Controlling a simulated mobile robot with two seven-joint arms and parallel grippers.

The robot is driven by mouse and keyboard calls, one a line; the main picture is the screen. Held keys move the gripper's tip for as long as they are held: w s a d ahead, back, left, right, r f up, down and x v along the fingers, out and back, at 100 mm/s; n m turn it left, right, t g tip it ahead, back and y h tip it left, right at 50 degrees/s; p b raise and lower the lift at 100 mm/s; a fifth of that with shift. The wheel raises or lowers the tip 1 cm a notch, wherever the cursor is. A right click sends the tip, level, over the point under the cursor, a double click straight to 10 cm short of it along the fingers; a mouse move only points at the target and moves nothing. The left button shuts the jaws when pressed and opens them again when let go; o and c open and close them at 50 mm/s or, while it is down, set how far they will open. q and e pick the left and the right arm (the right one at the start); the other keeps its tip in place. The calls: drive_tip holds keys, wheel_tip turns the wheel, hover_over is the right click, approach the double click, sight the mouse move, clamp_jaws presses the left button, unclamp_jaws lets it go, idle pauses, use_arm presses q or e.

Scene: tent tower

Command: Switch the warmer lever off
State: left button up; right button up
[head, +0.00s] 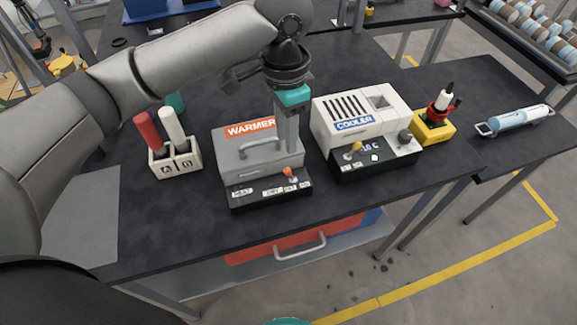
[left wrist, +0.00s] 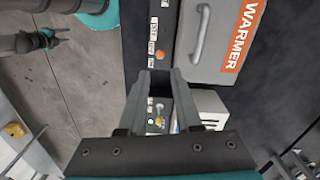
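The warmer (head: 232,160) is a grey box with an orange label and a handle on its lid, which looks shut. Its black front panel carries a small lever with an orange knob (head: 288,171), between small labels too small to read surely. The knob also shows in the left wrist view (left wrist: 160,55). My left gripper (head: 289,150) points down at the right part of the warmer, close behind the knob. In the left wrist view its fingers (left wrist: 160,75) are apart and empty, with the knob beyond the tips. My right gripper (left wrist: 60,32) shows small and dark at upper left; its opening is unclear.
The cooler (head: 322,125) stands close right of the warmer, with a yellow lever on its panel. A white holder (head: 178,166) with a red and a white tube stands at left. A yellow stand (head: 432,131) is farther right. Dark table is clear in front of the warmer.

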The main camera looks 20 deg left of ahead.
sight(287, 168)
use_arm(q)
wheel_tip(287, 168, down, 12)
drive_tip(key=shift+d+r+b, duration=0.1)
drive_tip(key=shift+r+b, duration=0.15)
drive_tip(key=shift+b, duration=0.7)
use_arm(e)
drive_tip(key=shift+w+f, duration=0.25)
drive_tip(key=shift+f, duration=0.3)
drive_tip(key=shift+w+f, duration=0.25)
drive_tip(key=shift+f, duration=0.25)
use_arm(q)
drive_tip(key=shift+c, duration=0.2)
clamp_jaws()
use_arm(e)
drive_tip(key=shift+s, duration=0.15)
